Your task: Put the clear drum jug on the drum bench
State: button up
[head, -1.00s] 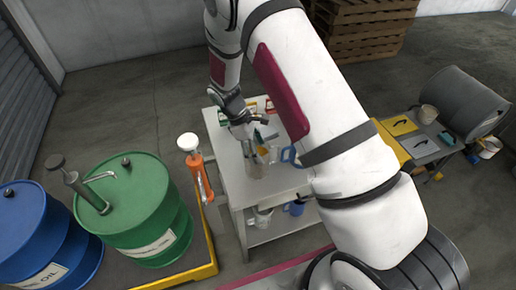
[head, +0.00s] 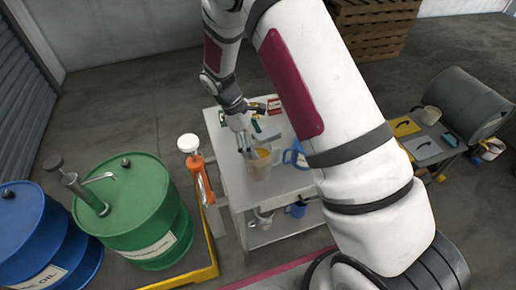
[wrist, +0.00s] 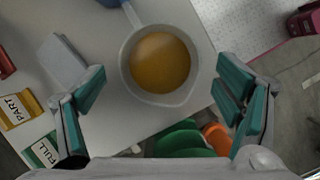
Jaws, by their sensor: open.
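The clear jug (head: 262,168) with amber liquid stands on the white-topped table in the head view. The wrist view shows the jug (wrist: 132,84) from above, with its handle towards the top of the picture. My gripper (head: 247,153) is open, pointing down at the jug's rim in the head view. In the wrist view the open fingers of my gripper (wrist: 160,80) lie to either side of the jug, apart from it. A small bench (head: 446,153) with yellow and grey pads stands at the right beside a lying dark drum (head: 465,100); I take it as the drum bench.
A blue jug (head: 291,158) stands just right of the clear one. Labelled cards (wrist: 18,110) lie on the table. An orange hand pump (head: 200,180) stands left of the table, near green (head: 140,215) and blue (head: 40,240) drums. Pallets (head: 370,35) are stacked behind.

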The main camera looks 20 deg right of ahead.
jog(key=b+v, duration=0.2)
jog(key=v, duration=0.6)
jog(key=s+d+r+m+t+y, duration=0.1)
jog(key=s+r+m+t, duration=0.2)
jog(key=r, duration=0.5)
jog(key=s+d+r+m+y, duration=0.1)
jog(key=s+d+r+m, duration=0.1)
jog(key=s+r, duration=0.5)
jog(key=s+r+m+t+y, duration=0.1)
jog(key=s+r+m+t, duration=0.3)
jog(key=s, duration=1)
jog(key=shift+s+d+r+m+t+y, duration=0.4)
jog(key=shift+r+m, duration=1.1)
jog(key=shift+r, duration=1.25)
